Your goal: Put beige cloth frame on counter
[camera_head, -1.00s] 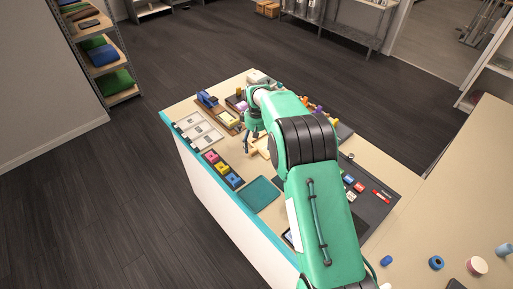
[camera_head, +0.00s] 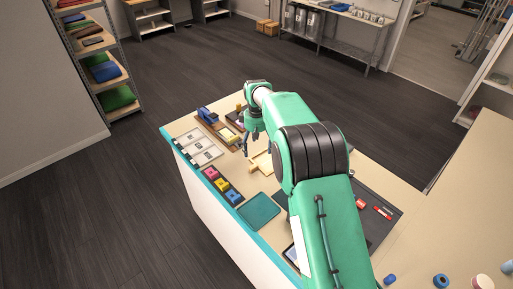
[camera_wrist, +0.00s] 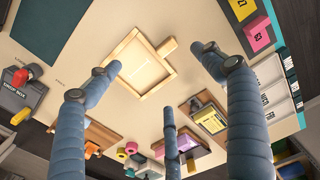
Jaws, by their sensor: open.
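The beige cloth frame (camera_wrist: 143,66), a light wooden square with a short handle, lies flat on the beige counter (camera_wrist: 85,45) in the wrist view. In the head view the frame (camera_head: 262,160) shows partly, beside my arm, which hides some of it. My gripper (camera_wrist: 160,75) is open and empty. Its blue-grey fingers are spread, with one fingertip by the frame's left edge and another to the right of its handle. A third finger shows below the frame. I cannot tell the gripper's height above it. In the head view my gripper (camera_head: 250,146) is over the counter.
Pink, yellow and blue numbered blocks (camera_head: 222,184) stand along the counter's teal edge. A teal mat (camera_head: 259,210) and white cards (camera_head: 200,147) lie nearby. A yellow-faced device (camera_wrist: 209,119) and a pink item (camera_wrist: 184,140) on stands are close to my fingers.

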